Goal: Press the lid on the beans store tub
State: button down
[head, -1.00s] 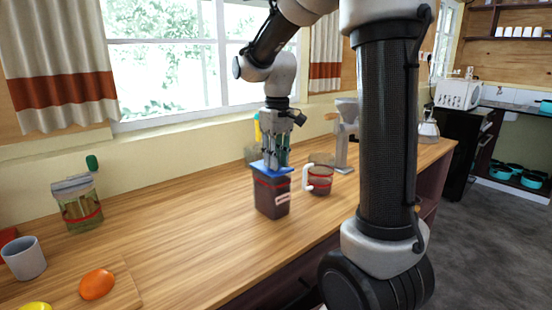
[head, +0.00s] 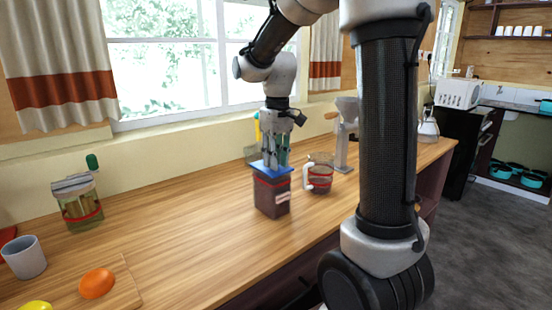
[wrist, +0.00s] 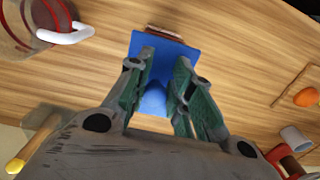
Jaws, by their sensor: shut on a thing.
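The beans store tub (head: 270,197) is a dark, square-sided tub with a red band and a pale label, upright on the wooden counter in the head view. A blue lid (head: 259,168) lies across its top; it also shows in the wrist view (wrist: 165,44). My gripper (head: 272,163) points down at the lid from above. In the wrist view its green-padded fingers (wrist: 166,60) are shut on a raised blue part of the lid. I cannot tell whether the lid is fully seated, as the fingers hide part of it.
A glass jug (head: 320,180) with a red band and white handle stands close right of the tub. A grinder-like appliance (head: 344,140) is behind it. A lidded jar (head: 82,208), grey cup (head: 25,258) and orange fruit (head: 97,284) are at left. The counter between is clear.

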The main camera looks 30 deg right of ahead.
jog(key=c, duration=1.2)
grip_release()
jog(key=o, duration=0.5)
jog(key=shift+r, duration=0.1)
notch_tip(320, 180, up, 8)
grip_shut()
